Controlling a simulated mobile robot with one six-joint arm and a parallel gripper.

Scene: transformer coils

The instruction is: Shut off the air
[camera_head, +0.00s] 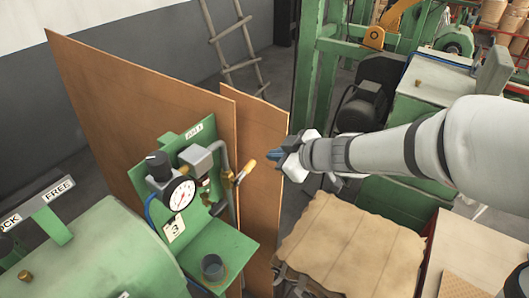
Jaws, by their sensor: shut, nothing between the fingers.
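A green panel (140,178) carries an air unit with a round white pressure gauge (179,195), a black knob (158,166) and grey pipework. A valve lever with a yellow-orange handle (246,170) sticks out at the right side of the pipe, slanting up to the right. My gripper (272,156) is shut and empty, just right of the lever's end, pointing left toward it. They look close together in the picture. I cannot tell whether they touch.
Tall brown boards (150,95) stand behind the panel. A green shelf (222,248) below holds a small dark cup (212,267). A green machine (90,255) is at lower left. A brown covered stack (350,245) lies below my arm. A ladder (235,45) stands behind.

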